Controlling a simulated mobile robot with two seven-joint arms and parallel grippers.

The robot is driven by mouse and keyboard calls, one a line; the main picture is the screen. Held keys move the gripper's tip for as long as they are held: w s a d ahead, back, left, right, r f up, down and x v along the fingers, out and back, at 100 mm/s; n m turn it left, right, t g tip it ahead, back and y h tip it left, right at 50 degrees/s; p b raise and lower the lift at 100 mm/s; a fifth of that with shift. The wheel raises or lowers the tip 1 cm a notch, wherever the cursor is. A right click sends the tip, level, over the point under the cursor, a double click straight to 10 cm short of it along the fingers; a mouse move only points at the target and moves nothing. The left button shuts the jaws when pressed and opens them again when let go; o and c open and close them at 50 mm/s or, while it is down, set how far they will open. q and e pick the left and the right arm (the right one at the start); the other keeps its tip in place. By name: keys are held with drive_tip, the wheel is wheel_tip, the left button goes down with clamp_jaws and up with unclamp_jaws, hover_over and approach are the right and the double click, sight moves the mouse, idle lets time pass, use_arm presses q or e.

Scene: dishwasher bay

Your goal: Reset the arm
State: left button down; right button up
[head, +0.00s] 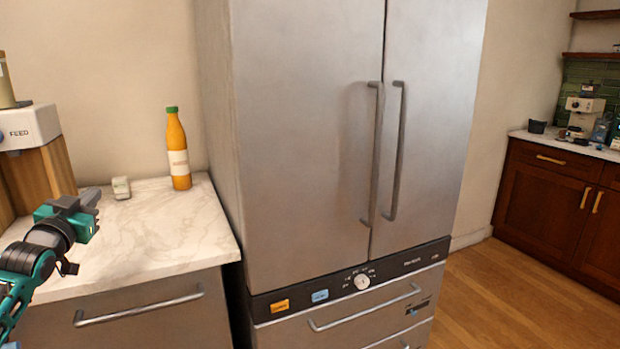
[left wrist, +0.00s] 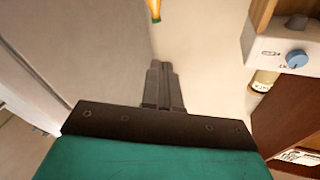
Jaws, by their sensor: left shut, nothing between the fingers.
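My left gripper (head: 88,197) is in the lower left of the head view, in front of and above the marble counter (head: 165,235). Its fingers are together with nothing between them. In the left wrist view the closed fingers (left wrist: 161,72) point away from the camera, with free space around them. My right gripper is in neither view.
An orange bottle (head: 178,150) with a green cap and a small white container (head: 121,188) stand on the counter. A white-topped dispenser (head: 30,128) is at the far left. A tall steel fridge (head: 300,130) stands to the right. The wooden floor (head: 530,300) is clear.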

use_arm(q)
drive_tip(key=s+a+m+g+y, duration=0.1)
drive_tip(key=a+m+y, duration=0.15)
drive_tip(key=a, duration=0.25)
drive_tip(key=s+d+f+g+h, duration=0.2)
drive_tip(key=s+d+f, duration=0.3)
drive_tip(key=d+f, duration=0.5)
drive_tip(key=s+d+f+g+h, duration=0.2)
drive_tip(key=s+d+f, duration=0.4)
drive_tip(key=f, duration=0.8)
drive_tip(key=s+d+f+g, duration=0.1)
drive_tip(key=s+d+f, duration=0.3)
drive_tip(key=s, duration=0.3)
drive_tip(key=s+d+f+n+g+h, duration=0.1)
drive_tip(key=s+d+f, duration=0.3)
drive_tip(key=s+d, duration=0.3)
drive_tip(key=s+d+f+n+g+h, duration=0.1)
drive_tip(key=s+d+f, duration=0.3)
drive_tip(key=s, duration=0.5)
drive_tip(key=shift+d+g, duration=0.4)
drive_tip(key=shift+d, duration=0.3)
drive_tip(key=shift+f, duration=0.1)
